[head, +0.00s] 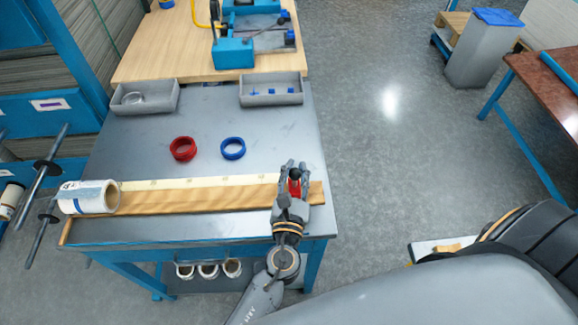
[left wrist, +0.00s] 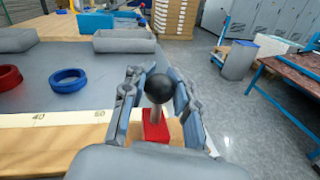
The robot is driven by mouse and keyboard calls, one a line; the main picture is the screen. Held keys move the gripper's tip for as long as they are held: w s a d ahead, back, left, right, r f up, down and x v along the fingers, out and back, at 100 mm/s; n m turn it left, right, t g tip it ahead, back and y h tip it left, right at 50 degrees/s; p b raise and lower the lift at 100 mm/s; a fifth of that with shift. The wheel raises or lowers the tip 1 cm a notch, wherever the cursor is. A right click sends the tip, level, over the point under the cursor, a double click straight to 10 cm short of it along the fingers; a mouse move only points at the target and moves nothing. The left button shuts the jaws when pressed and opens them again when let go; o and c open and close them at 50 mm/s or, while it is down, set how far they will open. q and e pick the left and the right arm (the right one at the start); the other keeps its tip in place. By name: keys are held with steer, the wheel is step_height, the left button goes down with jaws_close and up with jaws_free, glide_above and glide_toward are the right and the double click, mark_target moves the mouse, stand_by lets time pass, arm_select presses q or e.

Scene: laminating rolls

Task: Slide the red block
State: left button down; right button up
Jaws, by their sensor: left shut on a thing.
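The red block (left wrist: 155,128) sits on the wooden board (head: 160,200) near the board's right end. A grey stem with a black ball knob (left wrist: 160,88) rises from it. In the head view the red block (head: 295,188) shows between the fingers. My left gripper (head: 294,172) is around the knob and stem, its two fingers on either side; in the left wrist view the gripper (left wrist: 158,98) is shut on the knob handle. A pale measuring strip (head: 200,183) runs along the board's far side. My right gripper is not in view.
A white film roll (head: 90,197) lies on the board's left end. A red ring (head: 183,148) and a blue ring (head: 233,148) lie behind the board. Grey trays (head: 145,97) (head: 271,90) stand at the table's back. The board between roll and block is clear.

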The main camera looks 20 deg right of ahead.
arm_select(q)
steer(key=c, duration=1.1)
jaws_free()
steer(key=shift+s+f, duration=0.2)
steer(key=shift+s, duration=0.05)
steer(key=shift+c, duration=0.2)
steer(key=shift+o, duration=0.6)
steer(key=shift+r, duration=0.15)
steer(key=v, duration=1.2)
